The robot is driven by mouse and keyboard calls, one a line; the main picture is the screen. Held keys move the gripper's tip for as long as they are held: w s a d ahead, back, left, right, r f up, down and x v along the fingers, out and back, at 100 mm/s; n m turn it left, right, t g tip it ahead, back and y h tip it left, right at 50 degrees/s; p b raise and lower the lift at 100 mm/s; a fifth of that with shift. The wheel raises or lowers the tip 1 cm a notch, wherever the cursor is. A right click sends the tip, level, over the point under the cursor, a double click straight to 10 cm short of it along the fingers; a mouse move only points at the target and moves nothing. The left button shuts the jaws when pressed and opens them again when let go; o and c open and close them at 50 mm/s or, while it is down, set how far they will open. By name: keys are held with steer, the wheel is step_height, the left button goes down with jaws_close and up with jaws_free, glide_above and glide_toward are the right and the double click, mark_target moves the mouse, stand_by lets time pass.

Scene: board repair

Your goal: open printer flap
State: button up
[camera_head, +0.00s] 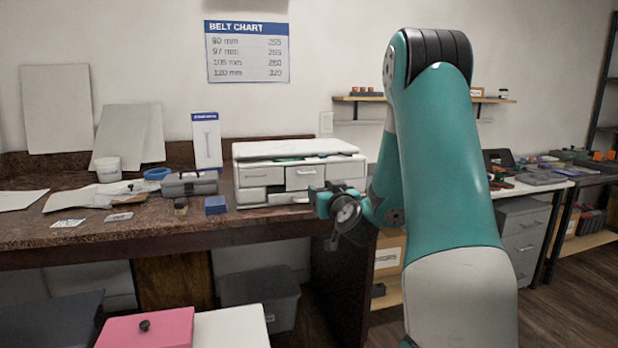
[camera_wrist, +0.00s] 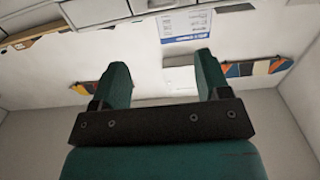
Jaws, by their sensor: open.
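A white boxy unit with drawer-like fronts and a flat lid-like top (camera_head: 300,172) stands on the bench; it may be the printer, but I cannot tell for sure. A smaller grey box with a dark handle (camera_head: 190,184) sits to its left. My gripper (camera_head: 320,202) is at the bench's front edge, before the lower right of the white unit, apparently apart from it. In the wrist view my gripper (camera_wrist: 163,82) has its two green fingers wide apart with nothing between them. White drawer-like fronts (camera_wrist: 110,12) show at that view's top edge. My arm hides some of the bench's right side.
A blue block (camera_head: 215,205) and a small jar (camera_head: 180,207) stand near the bench's front edge. A white box with a blue band (camera_head: 206,142) stands behind. A dark bin (camera_head: 260,300) is under the bench. A wall shelf (camera_head: 358,98) is behind my arm.

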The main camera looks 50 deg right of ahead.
mark_target(309, 173)
steer(key=p+x, duration=1)
steer(key=x, duration=0.5)
steer(key=shift+a+r, duration=0.1)
steer(key=shift+a, duration=0.05)
steer(key=shift+w+d, duration=0.35)
steer(key=shift+w, duration=0.25)
